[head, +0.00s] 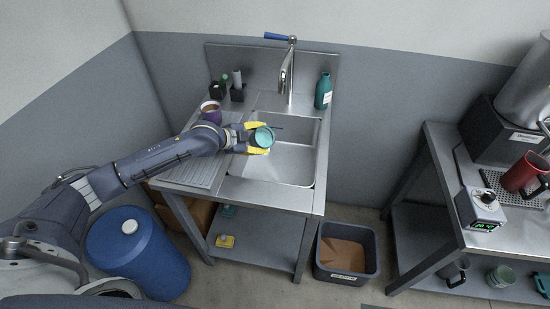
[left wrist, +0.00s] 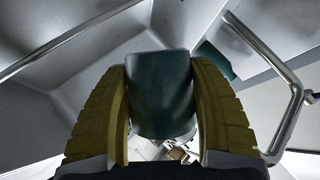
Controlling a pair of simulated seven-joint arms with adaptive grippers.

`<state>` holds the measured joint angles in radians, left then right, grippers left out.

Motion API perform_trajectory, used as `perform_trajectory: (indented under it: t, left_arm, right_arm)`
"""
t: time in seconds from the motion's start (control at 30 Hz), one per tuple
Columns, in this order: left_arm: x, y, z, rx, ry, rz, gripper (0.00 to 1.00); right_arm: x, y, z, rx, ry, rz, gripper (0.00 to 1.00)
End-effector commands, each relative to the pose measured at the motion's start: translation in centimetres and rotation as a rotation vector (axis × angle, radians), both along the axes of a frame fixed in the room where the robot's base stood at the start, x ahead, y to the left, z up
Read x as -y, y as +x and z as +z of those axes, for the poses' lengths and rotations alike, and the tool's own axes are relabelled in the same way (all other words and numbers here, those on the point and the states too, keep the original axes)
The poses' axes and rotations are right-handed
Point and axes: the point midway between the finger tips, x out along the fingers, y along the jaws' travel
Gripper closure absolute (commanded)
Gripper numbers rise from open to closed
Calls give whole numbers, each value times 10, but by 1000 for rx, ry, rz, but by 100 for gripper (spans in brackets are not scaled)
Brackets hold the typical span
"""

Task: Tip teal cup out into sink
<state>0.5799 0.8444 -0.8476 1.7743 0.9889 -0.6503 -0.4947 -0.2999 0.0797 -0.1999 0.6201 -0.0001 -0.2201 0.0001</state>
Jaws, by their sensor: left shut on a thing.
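The teal cup (head: 264,137) is over the sink (head: 278,165) in the head view, its open end turned toward the camera. Its contents cannot be made out. My left gripper (head: 258,139) has its yellow fingers shut on the cup, one on each side. In the left wrist view the cup (left wrist: 162,95) is a dark teal body held between the two ridged yellow fingers of my left gripper (left wrist: 163,105). My right gripper is not in view.
A tap (head: 288,70) with a blue lever stands behind the basin, and a teal bottle (head: 323,91) stands at its back right. A bin (head: 346,252) is on the floor.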

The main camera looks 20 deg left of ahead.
Motion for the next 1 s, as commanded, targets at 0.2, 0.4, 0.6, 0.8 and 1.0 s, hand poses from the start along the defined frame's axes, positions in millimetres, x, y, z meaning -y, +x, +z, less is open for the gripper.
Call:
perform_trajectory:
  t: [0.2,0.4,0.6,0.8,1.0]
  left_arm:
    - [1,-1,-1,18,23,0,84]
    - [1,-1,0,34,46,1,84]
    - [1,-1,1,49,68,0,84]
    - [1,-1,2,61,86,0,84]
    - [1,-1,4,75,104,1,84]
  right_arm:
    - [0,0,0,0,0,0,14]
    - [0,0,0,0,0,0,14]
    - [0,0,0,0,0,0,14]
    - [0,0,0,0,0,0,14]
    - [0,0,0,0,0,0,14]
